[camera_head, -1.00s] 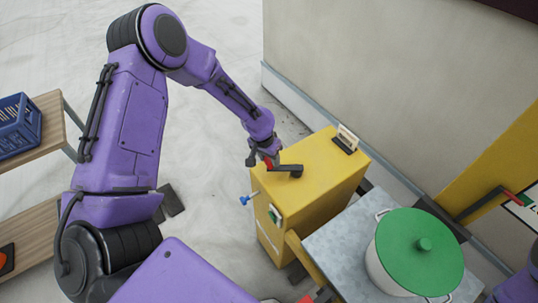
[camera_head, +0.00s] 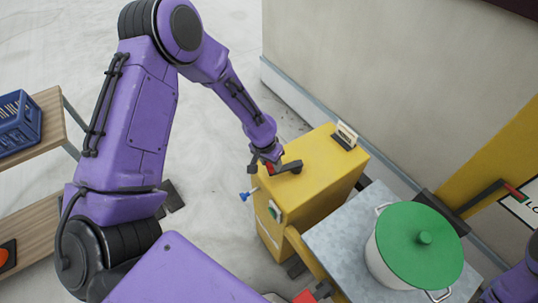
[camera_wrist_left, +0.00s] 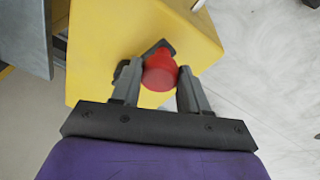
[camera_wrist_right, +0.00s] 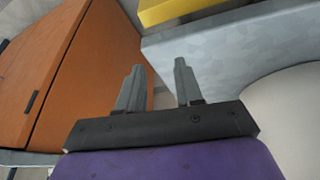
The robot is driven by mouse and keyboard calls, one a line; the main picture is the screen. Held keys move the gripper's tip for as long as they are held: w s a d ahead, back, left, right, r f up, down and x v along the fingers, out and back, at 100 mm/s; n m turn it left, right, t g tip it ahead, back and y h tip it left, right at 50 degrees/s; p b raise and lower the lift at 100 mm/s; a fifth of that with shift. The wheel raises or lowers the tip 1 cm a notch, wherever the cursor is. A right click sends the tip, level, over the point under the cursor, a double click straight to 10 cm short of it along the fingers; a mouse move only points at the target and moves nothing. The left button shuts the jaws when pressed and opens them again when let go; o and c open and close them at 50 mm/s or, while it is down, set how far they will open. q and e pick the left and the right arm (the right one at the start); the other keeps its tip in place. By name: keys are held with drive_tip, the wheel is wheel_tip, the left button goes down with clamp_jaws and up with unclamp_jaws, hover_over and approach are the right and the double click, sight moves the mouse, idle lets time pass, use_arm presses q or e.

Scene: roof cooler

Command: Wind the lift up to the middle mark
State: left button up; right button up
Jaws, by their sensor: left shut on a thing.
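The yellow lift housing (camera_head: 315,185) has a dark crank (camera_head: 288,167) with a red knob on top. My left gripper (camera_head: 265,160) is at the crank's outer end, shut on the red knob (camera_wrist_left: 160,72). In the left wrist view the knob sits between the two fingers. The grey lift platform (camera_head: 328,240) carries a white pot with a green lid (camera_head: 405,232). A dark pointer with a red and green tip (camera_head: 513,190) lies by a white sign (camera_head: 521,208), cut off at "LO". I cannot see the middle mark. My right gripper (camera_wrist_right: 158,90) is open and empty.
A shelf at the left holds a blue crate (camera_head: 18,125). A wall stands behind the lift. In the right wrist view, an orange cabinet (camera_wrist_right: 60,75) is left of the gripper.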

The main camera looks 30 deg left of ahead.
use_arm(q)
drive_tip(key=shift+s+d+f, duration=0.1)
drive_tip(key=shift+s+d, duration=0.25)
drive_tip(key=shift+d, duration=0.1)
use_arm(e)
drive_tip(key=shift+d, duration=0.1)
use_arm(q)
drive_tip(key=shift+s+d, duration=0.2)
drive_tip(key=shift+d, duration=0.25)
drive_tip(key=shift+s+d, duration=0.2)
drive_tip(key=shift+d, duration=0.25)
use_arm(e)
drive_tip(key=shift+r, duration=0.2)
use_arm(q)
drive_tip(key=shift+d, duration=0.1)
drive_tip(key=shift+s+d+p, duration=0.15)
drive_tip(key=shift+d+p, duration=0.2)
drive_tip(key=shift+d, duration=0.15)
use_arm(e)
drive_tip(key=shift+r, duration=0.15)
use_arm(q)
drive_tip(key=shift+d, duration=0.45)
